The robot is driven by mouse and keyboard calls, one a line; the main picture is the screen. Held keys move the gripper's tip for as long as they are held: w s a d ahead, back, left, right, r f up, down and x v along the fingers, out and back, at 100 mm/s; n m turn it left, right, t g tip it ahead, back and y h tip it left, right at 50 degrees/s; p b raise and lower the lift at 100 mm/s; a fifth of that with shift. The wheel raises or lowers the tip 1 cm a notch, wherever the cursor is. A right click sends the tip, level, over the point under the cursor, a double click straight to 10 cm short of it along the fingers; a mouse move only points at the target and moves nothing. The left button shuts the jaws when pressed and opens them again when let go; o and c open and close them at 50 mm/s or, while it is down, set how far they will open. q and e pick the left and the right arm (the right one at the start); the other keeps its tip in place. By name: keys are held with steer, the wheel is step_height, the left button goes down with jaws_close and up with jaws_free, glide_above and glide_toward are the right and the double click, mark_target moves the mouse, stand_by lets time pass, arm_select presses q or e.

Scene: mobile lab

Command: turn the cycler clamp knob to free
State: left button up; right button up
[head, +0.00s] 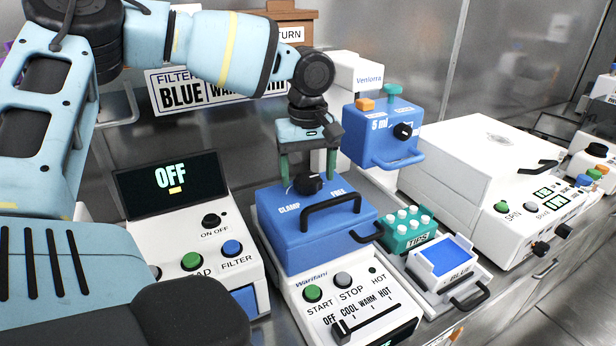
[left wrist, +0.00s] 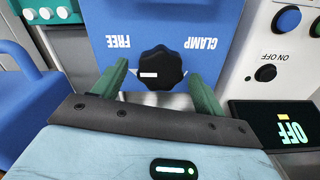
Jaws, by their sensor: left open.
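The black lobed clamp knob (head: 308,184) sits on top of the blue lid of the cycler (head: 285,240), between the printed words CLAMP and FREE. In the left wrist view the knob (left wrist: 168,62) shows from above, upside down, with FREE to its left and CLAMP to its right. A short pale bar lies on the knob's left half, towards the FREE side. My left gripper (head: 308,178) points down over the knob, its green fingers open on either side of it. My right gripper is out of view.
A black handle (head: 330,212) arches on the lid close beside the knob. A display unit reading OFF (head: 170,177) stands left. A blue 5 ml unit (head: 383,140) hangs behind right. A teal tip rack (head: 405,228) and a blue-topped tray (head: 447,260) stand right.

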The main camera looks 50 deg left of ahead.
mark_target(308, 178)
arm_select(q)
step_height(308, 178, up, 6)
steer(key=shift+r, duration=0.1)
stand_by(0.8)
